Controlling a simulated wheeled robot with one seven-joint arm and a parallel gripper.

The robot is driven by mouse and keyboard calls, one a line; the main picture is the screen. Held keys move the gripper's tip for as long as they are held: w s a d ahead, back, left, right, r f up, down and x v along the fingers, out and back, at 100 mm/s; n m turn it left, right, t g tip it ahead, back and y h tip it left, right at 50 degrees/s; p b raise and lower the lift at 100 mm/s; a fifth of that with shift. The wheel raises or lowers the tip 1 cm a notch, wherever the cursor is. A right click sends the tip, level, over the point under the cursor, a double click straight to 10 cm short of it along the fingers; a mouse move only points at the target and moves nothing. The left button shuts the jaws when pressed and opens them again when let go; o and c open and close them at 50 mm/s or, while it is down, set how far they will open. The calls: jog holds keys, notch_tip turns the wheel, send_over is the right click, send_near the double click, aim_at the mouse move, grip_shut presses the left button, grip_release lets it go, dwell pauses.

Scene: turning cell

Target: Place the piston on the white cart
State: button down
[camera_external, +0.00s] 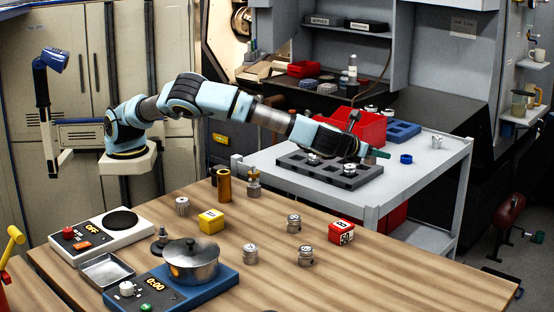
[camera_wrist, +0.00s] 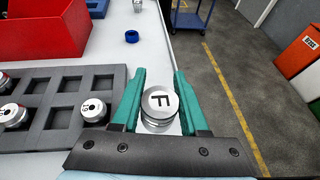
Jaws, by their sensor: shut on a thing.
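In the wrist view a silver piston (camera_wrist: 159,106) with a dark F on its top stands between the teal fingers of my gripper (camera_wrist: 158,98), which is shut on it. In the external view my gripper (camera_external: 374,153) is over the white cart (camera_external: 415,172), at the right end of a dark grey slotted tray (camera_external: 290,164). The held piston is hard to make out there. In the wrist view it is just right of the tray, over the cart's white top (camera_wrist: 151,52). I cannot tell whether it touches the top.
The tray holds other pistons (camera_wrist: 93,109). The wooden table (camera_external: 400,268) in front carries several pistons, a pot (camera_external: 190,262) and a yellow block (camera_external: 211,222).

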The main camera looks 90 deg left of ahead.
aim_at(375, 193)
notch_tip(375, 193, down, 10)
jog(key=p, duration=0.2)
jog(key=shift+w+p, duration=0.15)
jog(key=shift+p, duration=0.15)
jog(key=shift+a+f, duration=0.1)
jog(key=shift+f, duration=0.1)
jog(key=shift+c, duration=2.1)
grip_release()
